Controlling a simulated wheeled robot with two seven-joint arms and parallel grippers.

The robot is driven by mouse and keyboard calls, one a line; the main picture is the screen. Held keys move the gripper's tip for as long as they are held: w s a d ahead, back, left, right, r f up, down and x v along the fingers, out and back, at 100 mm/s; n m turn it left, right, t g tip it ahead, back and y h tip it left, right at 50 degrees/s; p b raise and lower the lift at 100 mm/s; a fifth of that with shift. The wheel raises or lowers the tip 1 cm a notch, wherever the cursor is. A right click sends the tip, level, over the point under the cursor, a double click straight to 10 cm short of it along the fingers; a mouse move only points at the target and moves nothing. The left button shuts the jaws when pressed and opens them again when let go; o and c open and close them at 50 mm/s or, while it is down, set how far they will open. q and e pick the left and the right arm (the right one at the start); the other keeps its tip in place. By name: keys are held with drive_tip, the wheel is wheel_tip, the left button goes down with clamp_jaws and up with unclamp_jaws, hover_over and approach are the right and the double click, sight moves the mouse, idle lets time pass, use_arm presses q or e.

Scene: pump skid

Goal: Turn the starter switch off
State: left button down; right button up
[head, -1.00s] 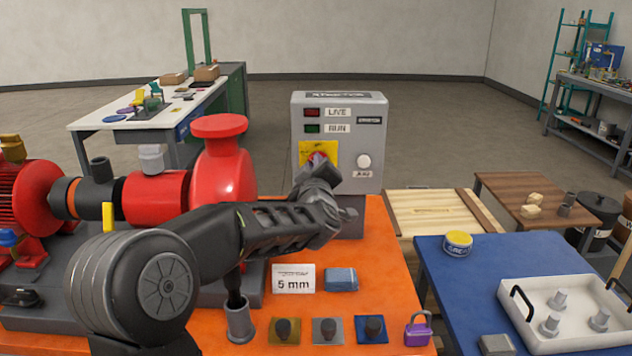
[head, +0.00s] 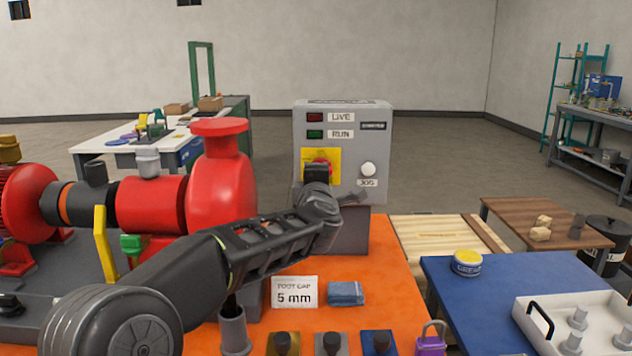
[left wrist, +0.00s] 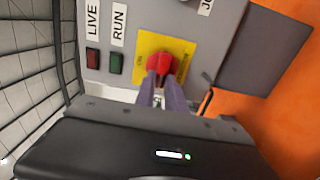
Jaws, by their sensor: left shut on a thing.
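The starter box (head: 377,107) is a grey cabinet at the back of the orange bench. Its red rotary switch (head: 322,161) sits on a yellow plate (head: 308,156) on the front face. My left gripper (head: 317,174) reaches up to the switch and hides most of it in the head view. In the left wrist view, the two fingers (left wrist: 163,88) are shut on the red switch knob (left wrist: 171,64). The LIVE lamp (head: 315,117) is dull red and the RUN lamp (head: 315,134) is dark green. My right gripper is not in view.
A white JOG button (head: 368,169) is right of the switch. The red pump (head: 220,185) stands left of the box, close to my left arm. A 5 mm card (head: 294,292), a blue cloth (head: 346,293) and a purple padlock (head: 430,341) lie on the bench.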

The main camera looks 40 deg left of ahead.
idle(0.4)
use_arm(q)
drive_tip(key=c, duration=1.4)
unclamp_jaws()
drive_tip(key=shift+s, duration=0.1)
drive_tip(key=v, duration=0.7)
drive_tip(key=shift+s+d, duration=0.2)
drive_tip(key=shift+d, duration=0.05)
drive_tip(key=shift+f, duration=0.1)
